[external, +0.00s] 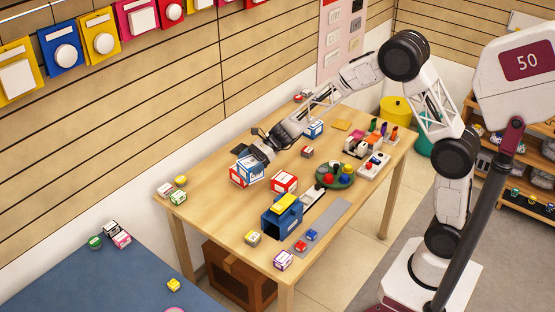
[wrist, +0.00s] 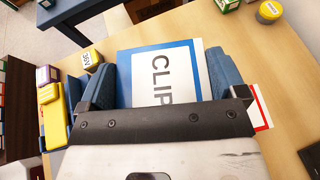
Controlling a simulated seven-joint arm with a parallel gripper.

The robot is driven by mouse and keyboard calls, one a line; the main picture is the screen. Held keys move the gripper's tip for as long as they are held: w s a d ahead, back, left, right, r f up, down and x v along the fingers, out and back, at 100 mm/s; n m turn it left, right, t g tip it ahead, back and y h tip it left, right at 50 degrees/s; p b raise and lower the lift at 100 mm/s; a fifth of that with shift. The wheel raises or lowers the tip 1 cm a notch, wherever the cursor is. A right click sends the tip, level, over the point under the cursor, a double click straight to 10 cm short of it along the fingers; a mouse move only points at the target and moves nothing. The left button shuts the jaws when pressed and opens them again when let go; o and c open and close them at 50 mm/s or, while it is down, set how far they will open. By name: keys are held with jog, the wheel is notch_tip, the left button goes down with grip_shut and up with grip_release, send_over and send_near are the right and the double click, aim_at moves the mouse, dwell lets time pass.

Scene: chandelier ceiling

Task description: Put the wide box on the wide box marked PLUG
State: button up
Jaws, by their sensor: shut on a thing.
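My gripper (wrist: 163,85) is shut on a wide blue-edged white box marked CLIP (wrist: 158,75), with a blue-grey finger on each side. In the external view the held blue and white box (external: 249,164) is at the table's left part, beneath my gripper (external: 262,147). A red and white box (external: 236,178) shows just below and left of it; I cannot tell whether they touch. Its red edge seems to show right of my gripper in the wrist view (wrist: 263,108). Another red and white box (external: 284,182) stands to the right. The word PLUG is not readable on any box.
A blue machine with a yellow top (external: 283,214) stands at the table's front. A green round tray (external: 334,176) holds coloured pieces. Small boxes (external: 165,189) sit at the left corner. A blue and white box (external: 313,129) is behind. Some bare wood lies around the held box.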

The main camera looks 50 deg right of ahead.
jog(key=s+d+m+t, duration=0.1)
jog(key=s+d, duration=0.4)
jog(key=d, duration=0.3)
jog(key=shift+s+r+m+t+h, duration=0.25)
jog(key=shift+s+m+t+h, duration=0.05)
jog(key=shift+s+t, duration=0.1)
jog(key=w+a+f, duration=0.1)
jog(key=w+a, duration=0.1)
jog(key=w, duration=1.3)
jog(key=shift+w+a+f, duration=0.15)
jog(key=shift+w+f, duration=0.1)
jog(key=shift+w, duration=0.15)
jog(key=shift+f, duration=1.75)
